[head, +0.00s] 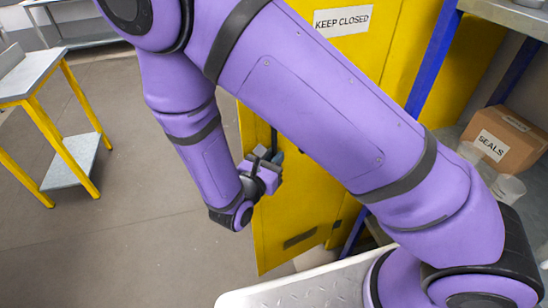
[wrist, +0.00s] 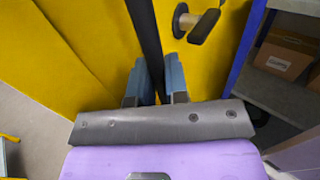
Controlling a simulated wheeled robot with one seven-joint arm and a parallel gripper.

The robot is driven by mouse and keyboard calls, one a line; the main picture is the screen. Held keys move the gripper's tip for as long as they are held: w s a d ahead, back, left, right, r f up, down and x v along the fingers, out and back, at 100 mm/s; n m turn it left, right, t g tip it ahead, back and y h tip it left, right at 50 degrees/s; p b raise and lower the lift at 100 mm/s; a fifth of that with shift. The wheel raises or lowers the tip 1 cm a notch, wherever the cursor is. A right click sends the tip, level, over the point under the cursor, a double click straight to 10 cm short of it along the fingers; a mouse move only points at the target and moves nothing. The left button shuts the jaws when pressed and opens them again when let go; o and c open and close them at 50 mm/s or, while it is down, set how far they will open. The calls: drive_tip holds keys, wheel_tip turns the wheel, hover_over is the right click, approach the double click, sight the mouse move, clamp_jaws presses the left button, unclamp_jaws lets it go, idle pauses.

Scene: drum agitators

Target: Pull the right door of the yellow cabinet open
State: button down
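The yellow cabinet (head: 292,215) stands behind my arm in the head view, with a "KEEP CLOSED" sign (head: 343,20) on its upper face. My arm hides much of its front, and I cannot tell how far the right door stands open. A long black upright bar (wrist: 146,40) runs along the yellow face (wrist: 90,35) in the wrist view. My gripper (wrist: 155,84) has its two blue fingers on either side of this bar, seemingly closed on it. In the head view my gripper (head: 266,166) is at the cabinet's front, partly hidden by my wrist.
A black lever on a pale round mount (wrist: 190,20) sticks out right of the bar. A blue-posted shelf (head: 436,55) with a "SEALS" box (head: 505,138) stands close on the right. A yellow-legged table (head: 50,125) is at the left, with open floor (head: 150,220) between.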

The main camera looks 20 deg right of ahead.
drive_tip(key=c, duration=1.1)
unclamp_jaws()
drive_tip(key=shift+c, duration=0.2)
drive_tip(key=v, duration=1)
drive_tip(key=shift+s+a, duration=0.25)
drive_tip(key=d+r+m+g+y, duration=0.3)
drive_tip(key=d+r+m+g, duration=1)
drive_tip(key=d+r+m, duration=0.25)
drive_tip(key=s+d+r+m+t+y, duration=0.3)
drive_tip(key=s+d+r+m+y, duration=0.1)
drive_tip(key=r, duration=0.3)
drive_tip(key=s+d+r+m+t+y, duration=0.2)
drive_tip(key=s+d+r+m+y, duration=0.2)
drive_tip(key=s+r+m+y, duration=0.2)
wheel_tip(320, 180, up, 2)
drive_tip(key=shift+s+d+r+m+t, duration=0.15)
drive_tip(key=shift+s+d+m+t, duration=0.2)
drive_tip(key=shift+m, duration=0.3)
